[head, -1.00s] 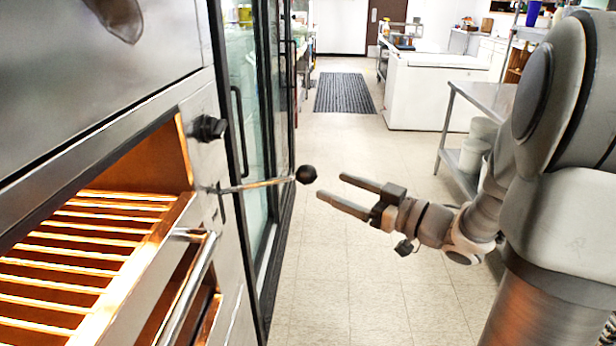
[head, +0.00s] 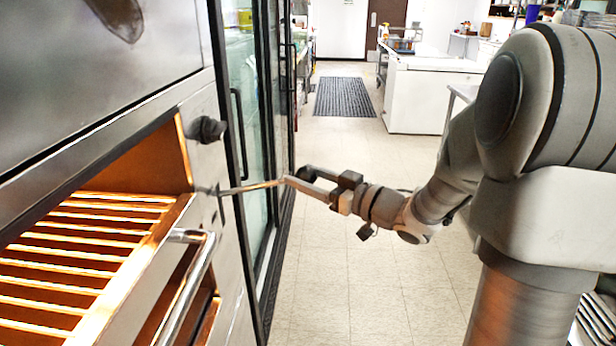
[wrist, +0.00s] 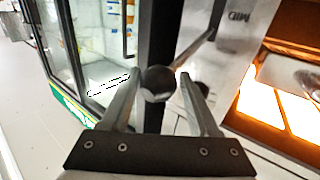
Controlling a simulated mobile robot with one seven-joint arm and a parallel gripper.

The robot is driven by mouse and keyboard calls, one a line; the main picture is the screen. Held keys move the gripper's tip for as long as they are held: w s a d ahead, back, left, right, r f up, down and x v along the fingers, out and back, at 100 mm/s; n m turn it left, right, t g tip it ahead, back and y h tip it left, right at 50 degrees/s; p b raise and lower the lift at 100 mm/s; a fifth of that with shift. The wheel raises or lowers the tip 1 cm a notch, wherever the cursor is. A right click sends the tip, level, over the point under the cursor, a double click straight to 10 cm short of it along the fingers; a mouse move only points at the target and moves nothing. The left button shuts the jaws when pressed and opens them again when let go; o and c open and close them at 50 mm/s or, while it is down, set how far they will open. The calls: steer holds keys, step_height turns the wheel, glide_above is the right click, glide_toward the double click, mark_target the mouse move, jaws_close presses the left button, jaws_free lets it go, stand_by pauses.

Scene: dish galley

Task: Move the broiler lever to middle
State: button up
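The broiler lever (head: 250,186) is a thin metal rod with a dark ball knob (head: 306,174), sticking out from the broiler's front panel. Its pivot is beside a small slotted plate. In the wrist view the knob (wrist: 158,82) sits between my fingertips, with a narrow gap on each side, and the rod (wrist: 196,48) runs back to the panel. A "MID" label (wrist: 238,17) shows on the panel there. My gripper (head: 294,176) is open around the knob, and its near finger partly covers the knob in the head view.
The broiler (head: 95,95) has a glowing rack (head: 90,255) and a tubular handle (head: 190,285) below the lever. A black knob (head: 208,129) is above it. A glass-door cooler (head: 250,100) stands just beyond. The floor (head: 350,270) to the right is clear.

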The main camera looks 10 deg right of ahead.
steer(key=shift+d, duration=0.15)
jaws_close()
steer(key=shift+w+r, duration=0.1)
step_height(320, 180, down, 8)
steer(key=d+m+t+b, duration=0.1)
steer(key=b, duration=0.6)
steer(key=shift+s+d+f+y, duration=0.2)
steer(key=shift+s+f+y, duration=0.05)
steer(key=shift+y, duration=0.05)
steer(key=shift+o, duration=0.8)
jaws_free()
steer(key=o, duration=0.4)
steer(key=shift+w+a, duration=0.15)
